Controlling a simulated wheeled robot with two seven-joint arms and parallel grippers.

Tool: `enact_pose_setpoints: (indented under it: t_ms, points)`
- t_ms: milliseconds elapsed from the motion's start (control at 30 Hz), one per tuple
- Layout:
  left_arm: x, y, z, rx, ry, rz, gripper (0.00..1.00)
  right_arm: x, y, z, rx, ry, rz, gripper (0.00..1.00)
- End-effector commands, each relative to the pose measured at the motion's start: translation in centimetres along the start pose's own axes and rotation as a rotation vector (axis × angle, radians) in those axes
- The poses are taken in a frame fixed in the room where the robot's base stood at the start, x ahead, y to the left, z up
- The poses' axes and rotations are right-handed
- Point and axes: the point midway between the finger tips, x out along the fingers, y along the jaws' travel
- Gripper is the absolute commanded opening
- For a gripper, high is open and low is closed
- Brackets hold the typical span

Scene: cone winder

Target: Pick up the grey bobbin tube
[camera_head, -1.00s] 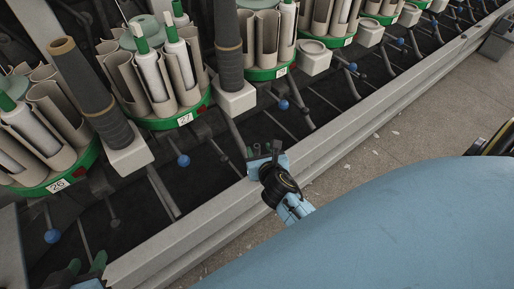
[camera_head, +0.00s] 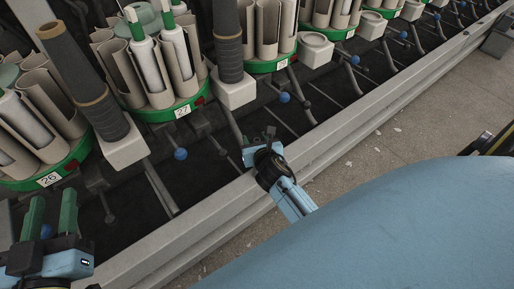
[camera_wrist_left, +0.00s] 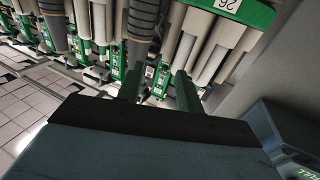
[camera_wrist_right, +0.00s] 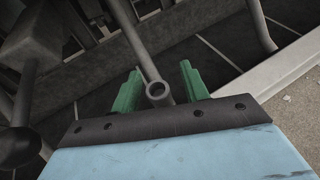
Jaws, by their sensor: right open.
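Two tall dark grey tubes stand on white blocks, one at the left (camera_head: 77,72) with a brown rim and band, one further right (camera_head: 228,50). Beige-grey tubes (camera_head: 120,78) stand in the magazines around white bobbins with green tips. I cannot tell for sure which one is the grey bobbin tube. My left gripper (camera_head: 52,215) is open and empty at the lower left, below magazine 26; its fingers also show in the left wrist view (camera_wrist_left: 158,88). My right gripper (camera_head: 260,140) is open over the machine's front rail; in the right wrist view (camera_wrist_right: 160,90) a metal rod lies between its fingers.
Green-rimmed magazines 26 (camera_head: 48,180) and 27 (camera_head: 182,110) line the winder. Thin rods with blue balls (camera_head: 180,154) stick out below them. A long grey rail (camera_head: 330,130) runs along the front. Speckled floor (camera_head: 400,130) lies beyond it.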

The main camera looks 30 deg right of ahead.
Motion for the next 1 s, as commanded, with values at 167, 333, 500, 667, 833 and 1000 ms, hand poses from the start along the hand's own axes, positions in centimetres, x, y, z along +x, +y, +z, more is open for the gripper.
enact_pose_setpoints:
  t_ms: [167, 333, 500, 667, 833, 1000]
  points:
    - [0.0, 0.0, 0.0, 0.000, -0.001, 0.000, 0.36, 0.0, 0.0, 0.0, -0.001, -0.001, 0.000, 0.29]
    - [0.0, 0.0, 0.0, 0.000, -0.002, 0.000, 0.36, 0.0, 0.0, 0.0, -0.001, -0.001, 0.000, 0.07]
    - [0.0, 0.0, 0.0, 0.000, -0.002, 0.000, 0.36, 0.0, 0.0, 0.0, -0.001, -0.001, 0.000, 0.00]
    - [0.0, 0.0, 0.0, 0.000, -0.002, 0.000, 0.36, 0.0, 0.0, 0.0, -0.001, -0.001, 0.000, 0.00]
    - [0.0, 0.0, 0.1, 0.000, -0.012, 0.000, 0.36, -0.1, 0.0, 0.2, -0.001, -0.001, 0.000, 0.00]
    - [-0.2, -0.4, 1.4, 0.003, -0.092, -0.010, 0.36, -0.2, 0.0, 0.6, -0.001, -0.002, 0.000, 0.00]
